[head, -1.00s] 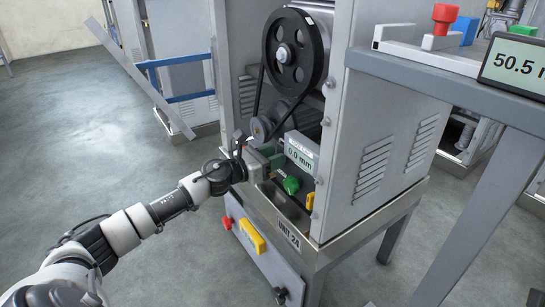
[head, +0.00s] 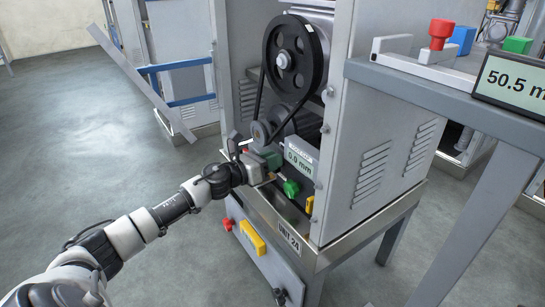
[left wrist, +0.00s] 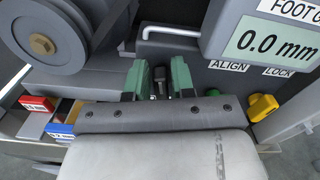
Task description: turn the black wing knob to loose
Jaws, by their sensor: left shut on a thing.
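In the left wrist view, the black wing knob (left wrist: 158,84) shows as a dark piece between the green fingers of my left gripper (left wrist: 158,77). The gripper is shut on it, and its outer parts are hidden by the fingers. In the head view, my left gripper (head: 270,161) is at the machine's front, beneath the belt and beside the 0.0 mm display (head: 299,161). The knob cannot be made out there. My right gripper is not in view.
A green knob (head: 291,188) and a yellow knob (left wrist: 262,106) sit right of the gripper, near the ALIGN and LOCK labels. The large pulley (head: 296,52) is above. Red (left wrist: 38,103) and blue (left wrist: 60,131) blocks lie left. A grey bench (head: 440,100) stands at right.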

